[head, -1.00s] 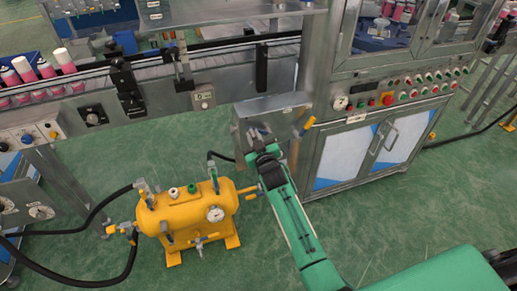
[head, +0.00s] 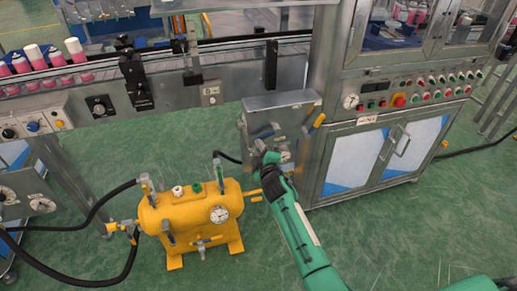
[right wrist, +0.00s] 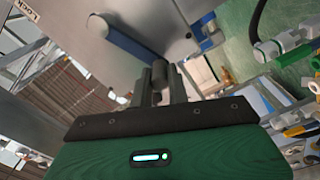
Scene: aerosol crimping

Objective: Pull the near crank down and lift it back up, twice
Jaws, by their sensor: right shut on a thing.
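The fingers and the grip itself are mostly hidden there by the wrist. My left gripper is in neither view.
A yellow pressure tank (head: 190,215) with a gauge and valves stands close left of my right arm. Black hoses run left from it. A steel cabinet (head: 385,160) stands to the right. A conveyor with pink cans (head: 75,48) runs behind. Green floor is open in front.

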